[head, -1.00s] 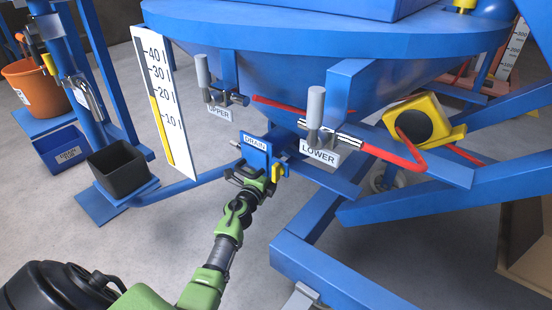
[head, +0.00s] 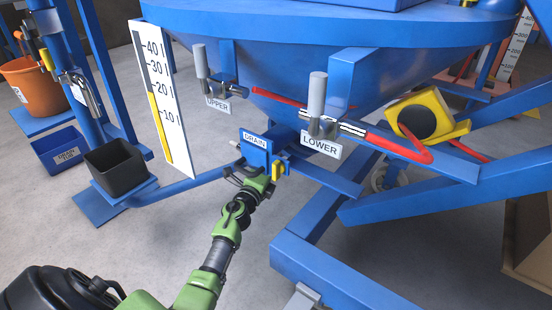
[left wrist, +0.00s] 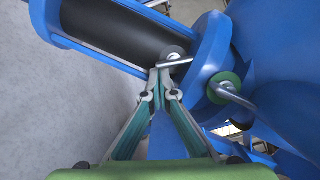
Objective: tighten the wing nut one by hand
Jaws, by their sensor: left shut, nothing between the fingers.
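My left gripper (head: 246,172) is at the blue DRAIN plate (head: 255,151), low under the blue vessel. In the left wrist view its two fingers (left wrist: 160,76) meet at the tips, shut with nothing between them. A small silver fastener with a thin bar (left wrist: 176,60) lies just beyond the fingertips, beside a dark cylinder end. It may be wing nut one, but its wings are not clear; I cannot tell if the tips touch it. In the head view the fastener is hidden or too small. My right gripper is in neither view.
The UPPER lever (head: 200,62) and LOWER lever (head: 317,95) stand above the gripper. Blue frame beams (head: 330,270) lie to the right. Open floor is at the left.

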